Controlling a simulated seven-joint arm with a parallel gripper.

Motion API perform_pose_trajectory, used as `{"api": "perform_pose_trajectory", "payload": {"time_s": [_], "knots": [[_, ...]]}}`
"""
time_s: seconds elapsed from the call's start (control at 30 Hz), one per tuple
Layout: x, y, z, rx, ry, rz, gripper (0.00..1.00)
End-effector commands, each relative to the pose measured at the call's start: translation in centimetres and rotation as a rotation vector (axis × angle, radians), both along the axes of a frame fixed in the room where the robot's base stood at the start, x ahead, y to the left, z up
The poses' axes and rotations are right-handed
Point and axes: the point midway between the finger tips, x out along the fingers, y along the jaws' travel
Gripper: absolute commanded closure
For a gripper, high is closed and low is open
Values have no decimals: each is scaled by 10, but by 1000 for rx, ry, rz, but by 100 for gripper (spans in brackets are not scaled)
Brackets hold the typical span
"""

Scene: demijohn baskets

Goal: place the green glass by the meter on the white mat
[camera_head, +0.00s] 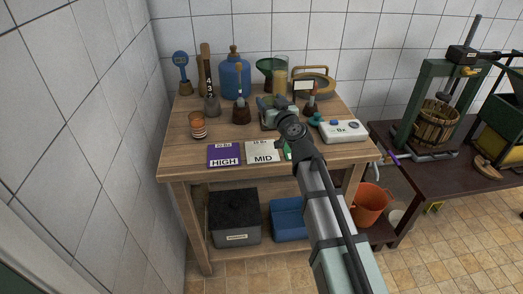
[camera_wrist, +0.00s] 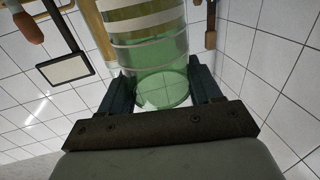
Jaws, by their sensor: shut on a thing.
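My gripper (camera_head: 272,108) is over the middle of the wooden table and shut on the green glass. In the wrist view the gripper (camera_wrist: 160,92) has a finger on each side of the green glass (camera_wrist: 160,78), which is clear with green contents and pale bands. In the head view my gripper and arm largely hide it, and I cannot tell whether it touches the table. The white mat (camera_head: 263,152), marked MID, lies at the table's front edge. The white meter (camera_head: 342,131) stands to the right of my gripper.
A purple mat (camera_head: 226,155) marked HIGH lies left of the white mat; a green mat (camera_head: 288,150) is partly hidden by my arm. An orange glass (camera_head: 198,125) stands at the left. A blue demijohn (camera_head: 235,76) and other vessels stand behind.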

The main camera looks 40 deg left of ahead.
Motion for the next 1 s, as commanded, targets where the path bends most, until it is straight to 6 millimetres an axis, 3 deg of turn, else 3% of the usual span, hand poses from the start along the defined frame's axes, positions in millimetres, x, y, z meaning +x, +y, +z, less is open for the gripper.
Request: {"api": "perform_pose_trajectory", "payload": {"time_s": [0.33,0.73,1.0], "knots": [[-31,11,8,1,0,165,100],[-34,12,-41,-1,2,177,100],[-33,12,-55,-1,0,176,100]]}}
